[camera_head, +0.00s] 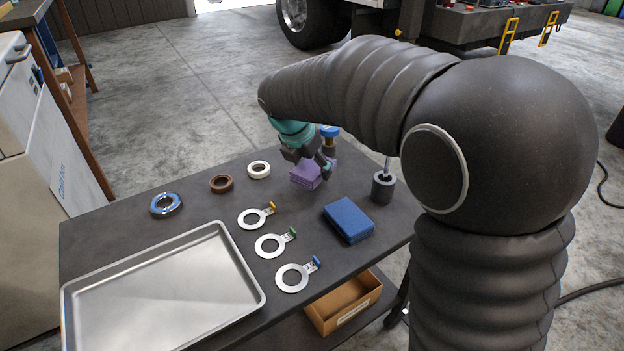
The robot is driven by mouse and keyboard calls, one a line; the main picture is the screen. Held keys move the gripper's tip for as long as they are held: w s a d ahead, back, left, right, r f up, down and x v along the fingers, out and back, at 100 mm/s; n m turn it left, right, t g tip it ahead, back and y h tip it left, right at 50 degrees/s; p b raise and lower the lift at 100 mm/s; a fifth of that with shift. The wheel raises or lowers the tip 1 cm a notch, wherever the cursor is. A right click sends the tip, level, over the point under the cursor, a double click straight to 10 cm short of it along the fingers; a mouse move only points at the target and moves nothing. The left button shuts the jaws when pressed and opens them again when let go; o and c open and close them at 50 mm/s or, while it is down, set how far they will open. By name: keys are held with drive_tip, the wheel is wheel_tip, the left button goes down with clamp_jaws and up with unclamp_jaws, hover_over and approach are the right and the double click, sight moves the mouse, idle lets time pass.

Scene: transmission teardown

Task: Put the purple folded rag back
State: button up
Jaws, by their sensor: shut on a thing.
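The purple folded rag (306,176) is at the far right part of the dark table. My gripper (313,167) is above and around it, with its fingers pointing down, and is shut on the rag. Part of the rag is hidden behind the fingers. I cannot tell whether the rag rests on the table or is slightly lifted.
A blue folded cloth (349,219), a grey cylinder with a rod (383,188) and a blue-capped item (329,132) stand near the rag. Several rings and tagged washers (271,245) lie in the middle. A metal tray (251,280) fills the front left. A cardboard box (345,318) sits below.

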drive_tip(key=shift+f+b, duration=0.3)
drive_tip(key=shift+f, duration=1.5)
drive_tip(key=shift+f, duration=0.1)
drive_tip(key=o, duration=1.1)
drive_tip(key=p+v, duration=0.2)
drive_tip(key=v, duration=1)
drive_tip(key=s+d+f+m+t+y, duration=0.1)
drive_tip(key=s+d+m, duration=0.8)
drive_tip(key=s+m, duration=0.3)
drive_tip(key=s+d+f+m+y, duration=0.1)
drive_tip(key=s+d+f+m, duration=0.1)
drive_tip(key=s+d+m, duration=0.8)
drive_tip(key=s+m, duration=0.2)
drive_tip(key=m, duration=0.5)
drive_tip(key=shift+d+t+y, duration=0.2)
drive_tip(key=shift+t+y, duration=0.1)
drive_tip(key=shift+t, duration=0.1)
